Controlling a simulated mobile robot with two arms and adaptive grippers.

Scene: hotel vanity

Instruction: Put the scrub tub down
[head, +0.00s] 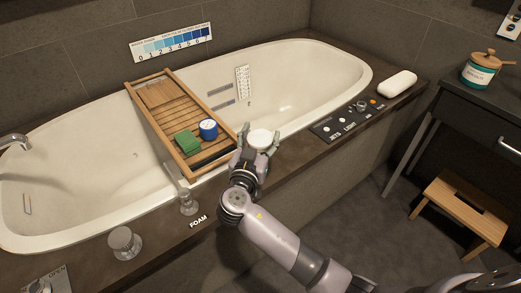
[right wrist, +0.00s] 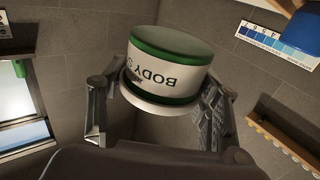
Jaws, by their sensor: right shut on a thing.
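The scrub tub (head: 260,138) is small and white on top in the head view. In the right wrist view the tub (right wrist: 168,72) shows green bands and a label reading "BODY S...", the rest cut off. My right gripper (head: 258,150) is shut on its sides, one finger on each side. It holds the tub by the bath's near rim, just right of the wooden caddy's near end. I cannot tell the tub's exact height above the rim. My left gripper is not in view.
The wooden caddy (head: 150,118) spans the bath and bears a green stack (head: 188,143) and a blue-and-white tin (head: 208,129). The near ledge has a FOAM knob (head: 188,203), a control panel (head: 340,122) and a white pillow (head: 397,83). A lidded jar (head: 479,71) stands on the right counter.

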